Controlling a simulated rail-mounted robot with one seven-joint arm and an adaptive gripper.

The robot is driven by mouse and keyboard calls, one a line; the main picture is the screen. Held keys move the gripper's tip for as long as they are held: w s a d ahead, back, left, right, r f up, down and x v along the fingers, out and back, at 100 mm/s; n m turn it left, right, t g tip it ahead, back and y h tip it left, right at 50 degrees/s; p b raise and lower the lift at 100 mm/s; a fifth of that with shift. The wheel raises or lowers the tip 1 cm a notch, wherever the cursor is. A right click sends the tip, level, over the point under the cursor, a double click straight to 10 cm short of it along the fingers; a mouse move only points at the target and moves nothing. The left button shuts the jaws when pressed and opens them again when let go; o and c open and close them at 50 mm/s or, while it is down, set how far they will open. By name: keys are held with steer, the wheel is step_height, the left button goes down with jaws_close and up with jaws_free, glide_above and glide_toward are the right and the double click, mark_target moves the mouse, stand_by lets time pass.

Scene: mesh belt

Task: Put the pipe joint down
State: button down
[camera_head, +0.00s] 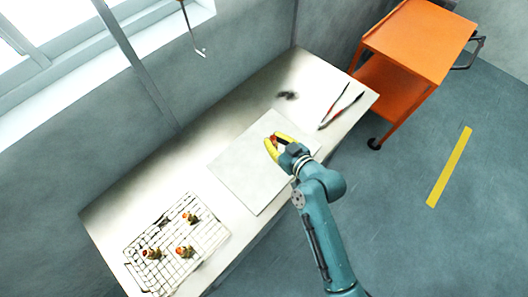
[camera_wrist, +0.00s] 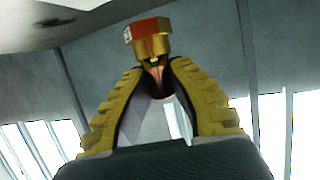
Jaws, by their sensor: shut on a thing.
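My gripper (camera_head: 272,146) has yellow fingers and is shut on a pipe joint, above the pale square board (camera_head: 245,180) on the bench. In the wrist view the pipe joint (camera_wrist: 148,40) is brass-coloured with a red band, pinched between the tips of my gripper (camera_wrist: 153,72). Its lower end is partly hidden between the fingers. In the head view only a small red part of it shows at the fingers. The height of the joint above the board is hard to tell.
A wire mesh rack (camera_head: 212,232) at the bench's near left end carries three similar fittings (camera_head: 190,217). A long red-and-dark tool (camera_head: 341,107) and a small dark object (camera_head: 288,95) lie at the far end. An orange cart (camera_head: 420,40) stands beyond the bench.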

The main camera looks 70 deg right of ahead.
step_height(320, 180, down, 10)
steer(key=shift+w+r+b, duration=0.1)
steer(key=shift+r+b, duration=0.1)
steer(key=shift+b, duration=0.35)
steer(key=shift+f, duration=0.1)
steer(key=shift+f, duration=0.15)
steer(key=c, duration=1.1)
jaws_free()
steer(key=shift+c, duration=0.2)
steer(key=b+v, duration=0.1)
steer(key=v, duration=1.1)
